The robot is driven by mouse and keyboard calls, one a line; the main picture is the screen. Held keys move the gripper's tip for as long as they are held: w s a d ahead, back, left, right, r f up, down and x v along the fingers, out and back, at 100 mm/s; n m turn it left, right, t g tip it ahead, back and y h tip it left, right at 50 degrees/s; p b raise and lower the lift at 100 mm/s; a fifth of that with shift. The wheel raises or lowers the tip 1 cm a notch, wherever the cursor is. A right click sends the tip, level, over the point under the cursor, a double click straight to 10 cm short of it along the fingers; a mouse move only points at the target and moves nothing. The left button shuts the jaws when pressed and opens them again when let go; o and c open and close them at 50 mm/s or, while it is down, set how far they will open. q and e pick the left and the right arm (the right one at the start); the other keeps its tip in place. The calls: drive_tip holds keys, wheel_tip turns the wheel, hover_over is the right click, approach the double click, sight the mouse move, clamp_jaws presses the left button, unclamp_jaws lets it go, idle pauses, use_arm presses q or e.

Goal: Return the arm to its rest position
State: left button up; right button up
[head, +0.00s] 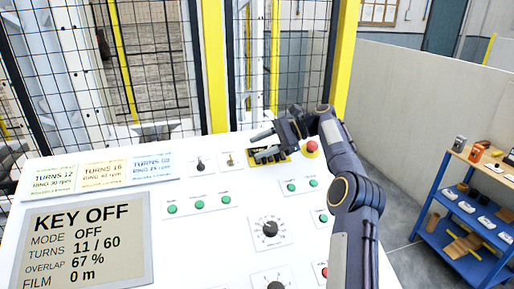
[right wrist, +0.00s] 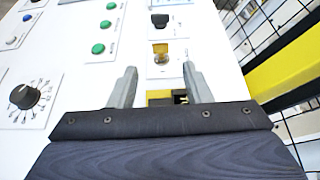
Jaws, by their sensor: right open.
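My right arm comes in from the right in the head view. My right gripper (head: 265,145) is open and empty, above the upper right part of the white control panel (head: 190,240). In the right wrist view the two fingers of the gripper (right wrist: 159,80) stand apart with nothing between them. A small brass-coloured switch (right wrist: 160,52) lies just beyond the fingertips, apart from them. It also shows left of the gripper in the head view (head: 230,161). A black knob (right wrist: 160,20) is farther on. The display (head: 88,240) reads KEY OFF. My left gripper is not in view.
A red button (head: 312,146) is close beside the gripper, and a yellow-and-black part (head: 272,156) is under it, partly hidden. Green buttons (head: 198,205) and a dial (head: 270,229) sit on the panel. A mesh fence with yellow posts (head: 345,55) stands behind. A blue cart (head: 460,225) stands right.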

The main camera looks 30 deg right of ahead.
idle(0.3)
drive_tip(key=s+a+r+n+g+h+b, duration=0.1)
drive_tip(key=s+a+n+h, duration=0.15)
drive_tip(key=s+a, duration=0.4)
drive_tip(key=s+a+r+n+h+b, duration=0.1)
drive_tip(key=s+a+r+n+h, duration=0.1)
drive_tip(key=s+a+n, duration=0.35)
drive_tip(key=s+a+f+n+h+b, duration=0.1)
drive_tip(key=s+a+f+n+h, duration=0.1)
drive_tip(key=s+f, duration=0.7)
drive_tip(key=s+a+f+n+t+h+b, duration=0.1)
drive_tip(key=s+a+f+n, duration=0.4)
drive_tip(key=s, duration=1.2)
wheel_tip(320, 180, down, 4)
drive_tip(key=shift+a+f+n+h, duration=0.2)
drive_tip(key=shift+f+n+h, duration=0.05)
drive_tip(key=shift+n+h, duration=0.3)
